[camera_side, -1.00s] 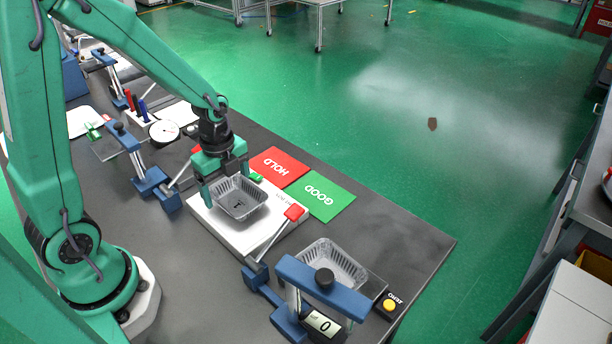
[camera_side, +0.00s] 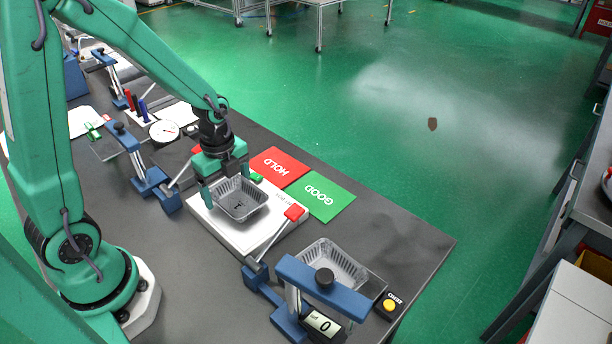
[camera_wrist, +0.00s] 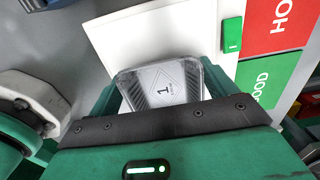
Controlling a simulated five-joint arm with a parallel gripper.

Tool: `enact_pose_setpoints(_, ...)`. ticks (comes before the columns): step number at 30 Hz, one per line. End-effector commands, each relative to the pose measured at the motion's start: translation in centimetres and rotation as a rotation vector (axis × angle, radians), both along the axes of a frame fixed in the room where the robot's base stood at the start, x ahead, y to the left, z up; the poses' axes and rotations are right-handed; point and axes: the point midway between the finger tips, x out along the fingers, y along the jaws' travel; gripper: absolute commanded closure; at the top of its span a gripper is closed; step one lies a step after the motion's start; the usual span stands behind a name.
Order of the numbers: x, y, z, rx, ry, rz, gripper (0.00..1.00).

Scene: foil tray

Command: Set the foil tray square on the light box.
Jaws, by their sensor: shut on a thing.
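A silver foil tray (camera_side: 238,208) marked "1" is at the white light box (camera_side: 244,238), above or on its top; I cannot tell whether its base touches. My gripper (camera_side: 227,187) is shut on this tray, with its fingers on either side of the tray's walls. In the wrist view the foil tray (camera_wrist: 163,86) shows between the fingers, with the light box (camera_wrist: 112,38) under and beyond it. The tray's near part is hidden behind my gripper there.
A red HOLD card (camera_side: 280,167) and a green GOOD card (camera_side: 320,196) lie behind the light box. A second foil tray (camera_side: 335,262) sits by a blue fixture (camera_side: 322,284) at front right. A dial (camera_side: 164,131) stands left.

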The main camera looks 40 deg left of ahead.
Motion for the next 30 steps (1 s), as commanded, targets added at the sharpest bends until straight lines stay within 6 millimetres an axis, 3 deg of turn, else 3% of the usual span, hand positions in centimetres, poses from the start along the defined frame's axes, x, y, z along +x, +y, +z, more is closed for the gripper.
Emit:
enact_pose_setpoints(19,-0.03,0.00,-0.51,0.000,0.001,0.000,0.47)
enact_pose_setpoints(20,-0.02,0.00,-0.52,0.000,0.001,0.000,0.14)
enact_pose_setpoints(22,-0.02,0.00,-0.51,0.000,0.001,0.000,0.00)
enact_pose_setpoints(30,0.00,0.00,-0.45,0.000,0.000,0.000,0.00)
